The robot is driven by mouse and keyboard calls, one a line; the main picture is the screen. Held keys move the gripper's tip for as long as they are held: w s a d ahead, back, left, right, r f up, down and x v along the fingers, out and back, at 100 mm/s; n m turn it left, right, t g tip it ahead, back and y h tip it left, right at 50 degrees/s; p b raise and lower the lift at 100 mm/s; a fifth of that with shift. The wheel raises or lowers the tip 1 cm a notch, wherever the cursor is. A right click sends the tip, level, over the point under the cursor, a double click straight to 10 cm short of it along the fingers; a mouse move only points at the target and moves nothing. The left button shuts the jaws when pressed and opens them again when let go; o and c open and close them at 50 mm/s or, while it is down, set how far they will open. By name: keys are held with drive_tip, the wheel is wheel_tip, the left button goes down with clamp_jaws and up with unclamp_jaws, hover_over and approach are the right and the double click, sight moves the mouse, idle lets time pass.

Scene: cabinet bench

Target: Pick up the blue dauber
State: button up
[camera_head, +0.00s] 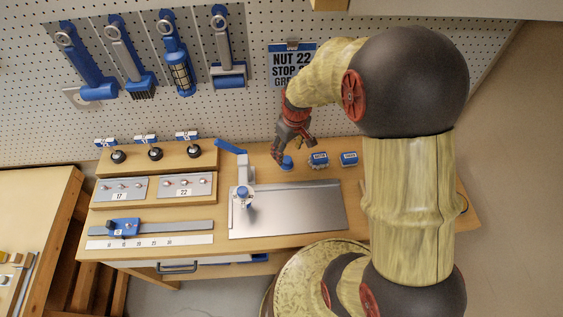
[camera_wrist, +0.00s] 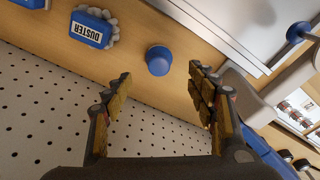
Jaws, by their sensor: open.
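A small round blue piece, which looks like the blue dauber (camera_head: 287,163), stands on the wooden bench top below my gripper (camera_head: 289,154). In the wrist view the blue dauber (camera_wrist: 159,60) shows its round top just beyond the gap between the fingertips of my gripper (camera_wrist: 160,76). My gripper is open and empty, with one finger to each side of the dauber in that picture. The fingers appear apart from it. The dauber's lower part is mostly hidden in the wrist view.
A blue duster (camera_wrist: 92,27) lies beside the dauber. Two labelled blue items (camera_head: 319,159) (camera_head: 349,158) sit to its right. A metal plate (camera_head: 310,208) lies in front, with a blue-handled press (camera_head: 242,172) at its left. The pegboard (camera_head: 245,118) rises behind.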

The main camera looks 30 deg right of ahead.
sight(287, 159)
wheel_tip(287, 159, down, 3)
drive_tip(key=shift+w+a+r+b, duration=0.1)
drive_tip(key=shift+w+r+b, duration=0.1)
drive_tip(key=shift+b, duration=0.1)
drive_tip(key=f+b, duration=0.1)
drive_tip(key=f, duration=0.4)
drive_tip(key=shift+w+f, duration=0.1)
drive_tip(key=shift+w, duration=0.1)
drive_tip(key=shift+c, duration=1.4)
drive_tip(key=c, duration=0.9)
